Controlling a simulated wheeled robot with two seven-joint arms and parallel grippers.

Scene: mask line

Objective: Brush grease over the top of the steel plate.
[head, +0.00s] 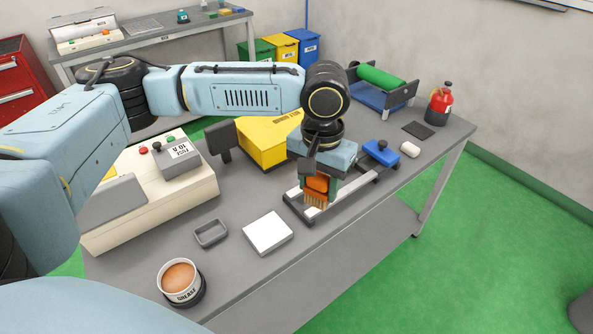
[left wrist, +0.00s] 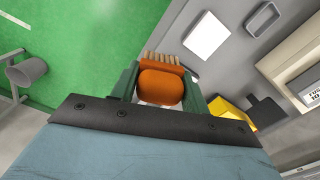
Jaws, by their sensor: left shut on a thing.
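My left gripper (head: 318,183) is shut on an orange brush (head: 316,184) with tan bristles pointing down. The brush hangs over the left end of a dark rail fixture (head: 288,205) with pale bars; I cannot tell whether the bristles touch it. In the left wrist view the brush (left wrist: 160,88) sits between the green fingers. A flat pale square plate (head: 267,232) lies on the bench to the left of the brush, and also shows in the left wrist view (left wrist: 206,36). A pot labelled GREASE (head: 181,281) stands at the bench's near left corner. My right gripper is out of view.
A small grey tray (head: 211,233) lies left of the pale plate. A cream control box (head: 150,195) and a yellow box (head: 266,143) stand behind.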

